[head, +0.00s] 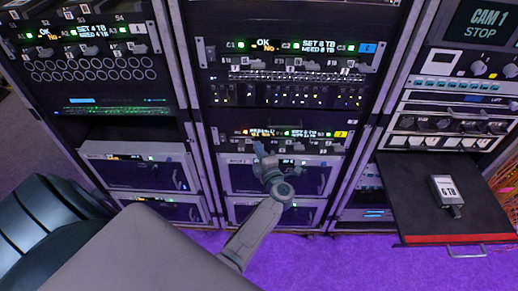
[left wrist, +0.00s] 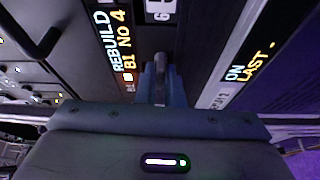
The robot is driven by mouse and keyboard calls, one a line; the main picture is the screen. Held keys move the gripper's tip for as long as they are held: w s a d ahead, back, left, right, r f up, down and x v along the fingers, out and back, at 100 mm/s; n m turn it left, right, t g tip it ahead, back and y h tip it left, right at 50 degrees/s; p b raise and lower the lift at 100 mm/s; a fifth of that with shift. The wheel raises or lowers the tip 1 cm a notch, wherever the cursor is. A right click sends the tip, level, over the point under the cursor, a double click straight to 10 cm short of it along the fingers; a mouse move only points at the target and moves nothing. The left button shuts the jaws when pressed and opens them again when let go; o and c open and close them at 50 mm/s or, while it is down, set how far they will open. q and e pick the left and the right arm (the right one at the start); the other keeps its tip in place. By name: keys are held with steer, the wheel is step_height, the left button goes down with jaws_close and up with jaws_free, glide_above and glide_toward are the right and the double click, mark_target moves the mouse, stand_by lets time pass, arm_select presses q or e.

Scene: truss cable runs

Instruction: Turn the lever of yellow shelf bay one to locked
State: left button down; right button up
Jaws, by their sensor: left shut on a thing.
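The yellow shelf is the lower row of bays in the middle rack, with a yellow tag (head: 341,134) at its right end. The bay one display (head: 262,133) has small orange text; in the left wrist view the display (left wrist: 112,35) reads "REBUILD B1 NO 4". My left gripper (head: 262,154) is at the shelf front just below that display. In the left wrist view its blue fingers (left wrist: 161,88) are shut on a grey lever (left wrist: 160,65), mostly hidden between them. I cannot tell the lever's exact angle. My right gripper is not in view.
A blue-tagged shelf (head: 367,48) sits above in the same rack. At right, a black pull-out tray (head: 415,205) sticks out, holding a drive marked "6 TB" (head: 446,190). Another rack (head: 95,70) stands at left. Purple floor (head: 330,265) shows in front.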

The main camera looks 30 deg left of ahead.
arm_select(q)
steer(key=shift+n, duration=0.5)
steer(key=c, duration=1.6)
jaws_free()
steer(key=shift+o, duration=0.2)
